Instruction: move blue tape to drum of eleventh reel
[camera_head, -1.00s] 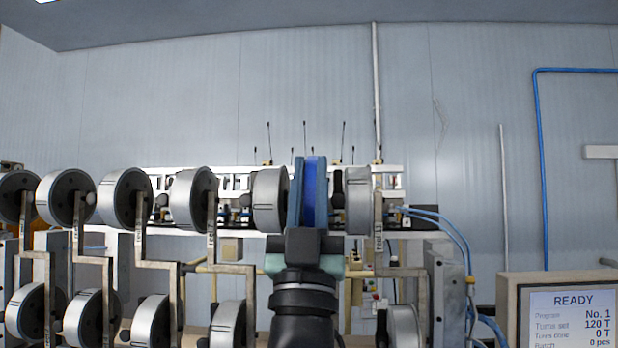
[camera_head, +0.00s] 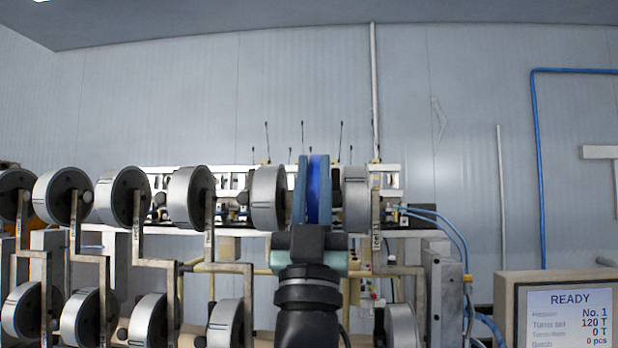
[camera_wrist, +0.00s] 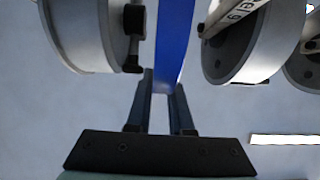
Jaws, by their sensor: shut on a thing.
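The blue tape (camera_head: 318,190) is a bright blue roll seen nearly edge-on in the head view. My gripper (camera_head: 313,195) is shut on it, with one finger on each side. The tape also shows in the wrist view (camera_wrist: 173,45), rising from between my gripper's fingers (camera_wrist: 161,95). It is held upright in the upper row, between a grey reel drum (camera_head: 268,197) on its left and another grey drum (camera_head: 356,198) on its right. In the wrist view, gaps show on both sides of the tape.
Several grey reels on metal brackets stand in an upper and a lower row, mostly to the left. A white machine frame (camera_head: 390,176) with thin rods is behind. A display panel (camera_head: 570,318) reading READY stands at the lower right.

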